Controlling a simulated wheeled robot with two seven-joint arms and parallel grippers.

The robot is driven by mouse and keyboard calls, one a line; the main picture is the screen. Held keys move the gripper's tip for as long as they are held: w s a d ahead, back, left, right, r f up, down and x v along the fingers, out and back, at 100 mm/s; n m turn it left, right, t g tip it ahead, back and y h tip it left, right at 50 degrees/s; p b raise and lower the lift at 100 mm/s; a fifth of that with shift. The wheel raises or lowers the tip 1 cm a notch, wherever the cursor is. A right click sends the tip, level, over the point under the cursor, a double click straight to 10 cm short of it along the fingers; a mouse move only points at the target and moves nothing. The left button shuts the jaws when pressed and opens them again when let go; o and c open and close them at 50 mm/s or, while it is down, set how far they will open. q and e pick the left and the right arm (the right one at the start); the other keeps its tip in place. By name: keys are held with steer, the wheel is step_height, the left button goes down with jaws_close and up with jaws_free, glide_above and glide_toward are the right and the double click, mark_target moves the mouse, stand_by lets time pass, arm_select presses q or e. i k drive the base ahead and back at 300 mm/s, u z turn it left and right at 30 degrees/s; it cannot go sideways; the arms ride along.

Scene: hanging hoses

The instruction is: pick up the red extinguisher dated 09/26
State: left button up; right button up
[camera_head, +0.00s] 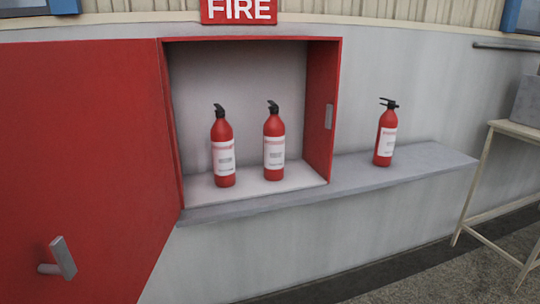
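Three red extinguishers with black tops and white labels are in view. One extinguisher (223,150) stands upright on the left inside the open red cabinet (322,110). A second extinguisher (274,144) stands upright to its right in the same cabinet. A third extinguisher (386,135) stands upright on the grey ledge (428,160), outside the cabinet to the right. The print on the labels is too small to read, so I cannot tell which is dated 09/26. Neither of my grippers is in view.
The red cabinet door (85,150) with a grey handle (62,257) is swung open to the left. A red FIRE sign (238,11) is above the cabinet. A pale table frame (480,185) with a grey block (527,102) stands at the right. The ledge is clear around the third extinguisher.

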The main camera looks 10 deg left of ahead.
mark_target(222, 133)
steer(key=z, duration=1.1)
steer(key=i, duration=2.05)
steer(key=u, duration=2.85)
